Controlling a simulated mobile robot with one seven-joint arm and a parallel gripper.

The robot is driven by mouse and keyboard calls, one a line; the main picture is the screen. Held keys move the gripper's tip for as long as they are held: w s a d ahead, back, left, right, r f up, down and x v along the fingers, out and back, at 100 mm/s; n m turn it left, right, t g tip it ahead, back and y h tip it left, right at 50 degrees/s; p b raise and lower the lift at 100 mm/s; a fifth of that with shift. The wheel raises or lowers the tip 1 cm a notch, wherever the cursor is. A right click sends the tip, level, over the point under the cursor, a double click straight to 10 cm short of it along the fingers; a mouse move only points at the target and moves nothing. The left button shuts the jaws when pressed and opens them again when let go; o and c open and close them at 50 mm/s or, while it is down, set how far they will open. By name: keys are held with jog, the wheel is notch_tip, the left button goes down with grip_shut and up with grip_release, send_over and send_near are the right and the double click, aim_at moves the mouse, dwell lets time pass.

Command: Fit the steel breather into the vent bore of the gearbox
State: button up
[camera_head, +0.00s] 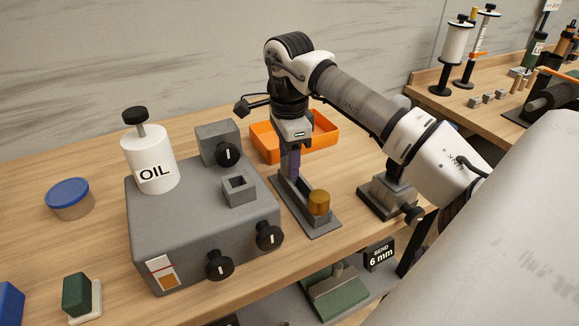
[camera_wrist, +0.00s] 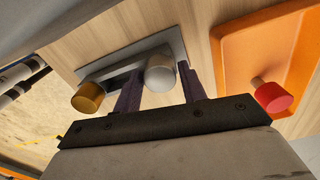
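The grey gearbox (camera_head: 160,215) stands at the left of the bench. A raised collar with a square opening (camera_head: 240,190) sits on its top and looks like the vent bore. My gripper (camera_head: 292,178) points down over a flat grey holder (camera_head: 325,222). In the wrist view my gripper's purple fingers (camera_wrist: 158,90) stand either side of the steel breather (camera_wrist: 161,75), which is in the holder (camera_wrist: 172,45). I cannot tell whether they touch it. A brass-coloured part (camera_head: 319,202) stands at the holder's near end; it also shows in the wrist view (camera_wrist: 88,97).
A white oil bottle (camera_head: 150,165) stands on the gearbox, with black knobs (camera_head: 269,235) on its sides. Behind my gripper is an orange tray (camera_head: 325,140); a red-capped part (camera_wrist: 273,96) shows in it. A grey fixture (camera_head: 375,195) stands right of the holder.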

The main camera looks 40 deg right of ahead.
jog(key=c, duration=0.6)
jog(key=shift+r, duration=0.15)
